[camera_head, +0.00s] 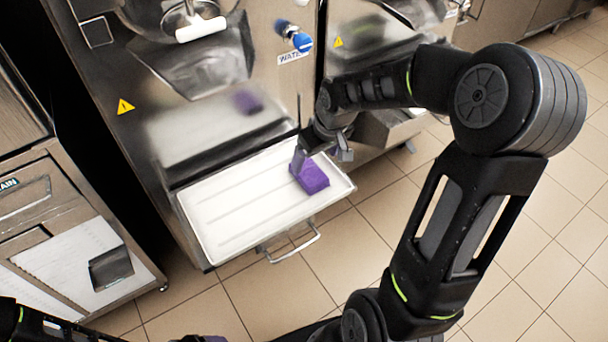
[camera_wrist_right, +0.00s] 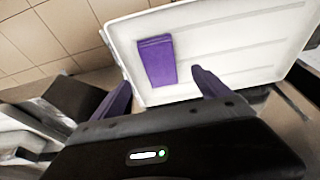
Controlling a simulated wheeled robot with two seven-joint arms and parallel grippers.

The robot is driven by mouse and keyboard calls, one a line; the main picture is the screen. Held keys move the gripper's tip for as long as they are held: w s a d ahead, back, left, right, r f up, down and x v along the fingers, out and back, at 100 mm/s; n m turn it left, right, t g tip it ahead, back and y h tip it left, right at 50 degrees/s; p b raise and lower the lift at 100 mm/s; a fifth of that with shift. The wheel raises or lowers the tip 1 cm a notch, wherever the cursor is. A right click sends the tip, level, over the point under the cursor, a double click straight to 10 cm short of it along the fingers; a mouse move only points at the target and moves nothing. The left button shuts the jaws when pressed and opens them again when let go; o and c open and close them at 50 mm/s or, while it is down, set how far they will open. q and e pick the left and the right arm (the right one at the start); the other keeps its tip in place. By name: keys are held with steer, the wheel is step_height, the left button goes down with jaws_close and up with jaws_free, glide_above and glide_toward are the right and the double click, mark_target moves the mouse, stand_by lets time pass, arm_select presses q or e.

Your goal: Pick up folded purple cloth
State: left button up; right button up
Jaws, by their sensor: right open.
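The folded purple cloth (camera_head: 312,178) lies flat on the white tray (camera_head: 225,243), near the tray's right end. My right gripper (camera_head: 318,153) is just above and behind the cloth in the head view. In the right wrist view, the cloth (camera_wrist_right: 157,62) lies beyond the two spread purple-tipped fingers of my right gripper (camera_wrist_right: 160,92), with nothing between them. Only part of my left arm shows at the bottom left of the head view; I cannot make out its jaws.
The tray juts out from the front of a steel freezer machine (camera_head: 175,130), with a wire handle (camera_head: 293,245) below its front edge. A steel cabinet (camera_head: 60,235) stands at the left. Open tiled floor (camera_head: 400,215) lies to the right.

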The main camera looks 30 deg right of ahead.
mark_target(309, 171)
steer(key=shift+x, duration=1.3)
steer(key=shift+f, duration=0.1)
steer(key=b+x, duration=0.1)
steer(key=x, duration=0.4)
steer(key=shift+w+d, duration=0.1)
steer(key=shift+w, duration=0.1)
steer(key=shift+c, duration=0.4)
steer(key=c, duration=1.5)
step_height(309, 171, up, 10)
steer(key=shift+r+p, duration=0.1)
steer(key=shift+p, duration=0.55)
